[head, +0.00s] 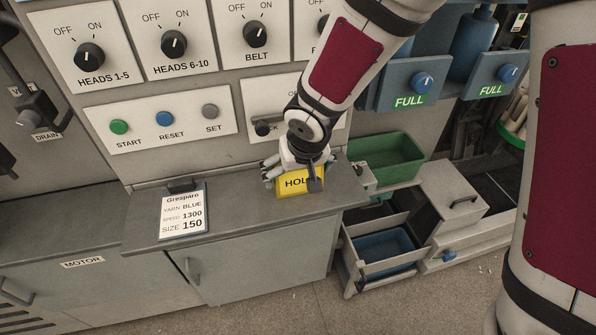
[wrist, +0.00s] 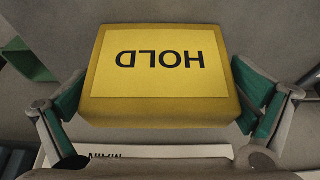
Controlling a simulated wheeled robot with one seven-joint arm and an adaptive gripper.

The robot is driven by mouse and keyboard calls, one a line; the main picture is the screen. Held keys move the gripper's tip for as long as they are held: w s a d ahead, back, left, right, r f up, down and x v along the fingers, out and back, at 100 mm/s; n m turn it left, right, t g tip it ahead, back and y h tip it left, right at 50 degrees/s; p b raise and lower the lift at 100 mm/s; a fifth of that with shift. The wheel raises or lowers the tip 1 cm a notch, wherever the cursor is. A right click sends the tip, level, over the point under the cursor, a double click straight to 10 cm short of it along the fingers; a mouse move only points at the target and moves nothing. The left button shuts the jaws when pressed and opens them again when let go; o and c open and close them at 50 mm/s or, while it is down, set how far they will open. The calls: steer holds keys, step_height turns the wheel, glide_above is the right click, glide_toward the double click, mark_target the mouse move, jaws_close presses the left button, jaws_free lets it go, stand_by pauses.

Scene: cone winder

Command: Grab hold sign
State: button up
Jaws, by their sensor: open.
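The hold sign (head: 294,184) is a yellow block with black HOLD lettering, on the grey counter in the head view. In the wrist view the hold sign (wrist: 160,75) fills the middle, with its lettering upside down. My gripper (head: 292,174) is over the sign, with part of the sign hidden behind it in the head view. In the wrist view my gripper (wrist: 160,105) is open, with one green-padded finger on each side of the sign. A narrow gap shows at the right finger; contact at the left finger is hard to tell.
The counter (head: 240,217) holds a clipboard card (head: 183,212) to the left of the sign. The control panel (head: 160,122) with knobs and buttons rises behind. A green bin (head: 388,158) and a blue-lined drawer (head: 383,246) are to the right. Counter between card and sign is clear.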

steer(key=c, duration=0.9)
steer(key=shift+r, duration=0.15)
steer(key=shift+r+p, duration=1)
steer(key=shift+r, duration=0.1)
